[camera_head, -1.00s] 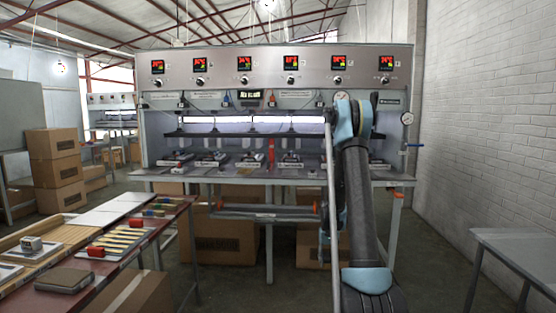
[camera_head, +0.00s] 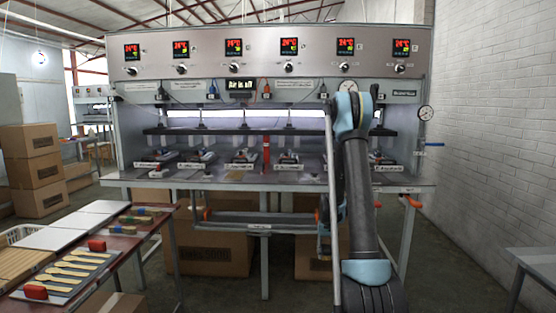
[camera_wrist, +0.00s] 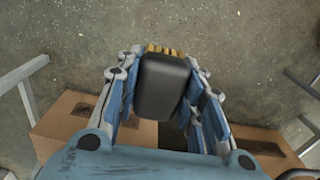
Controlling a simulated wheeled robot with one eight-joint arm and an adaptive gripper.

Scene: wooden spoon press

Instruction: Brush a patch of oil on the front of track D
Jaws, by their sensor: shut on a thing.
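My gripper (camera_wrist: 165,92) is shut on a brush (camera_wrist: 165,85) with a dark block-shaped body and a short yellow-brown bristle edge, seen in the wrist view above the concrete floor. In the head view my arm hides the gripper and brush. The press (camera_head: 270,62) stands ahead with a row of stations on its bench. The station (camera_head: 288,160) under the fourth display from the left shows clearly, left of my arm. The track letters are too small to read, so I cannot tell which is track D. No oil patch can be made out.
A side table (camera_head: 150,240) at the lower left holds wooden spoons (camera_head: 75,268), red-handled pieces and boards. Cardboard boxes (camera_head: 215,250) sit under the press bench (camera_head: 330,181). A grey table (camera_head: 530,262) stands at the lower right. Floor between the tables is open.

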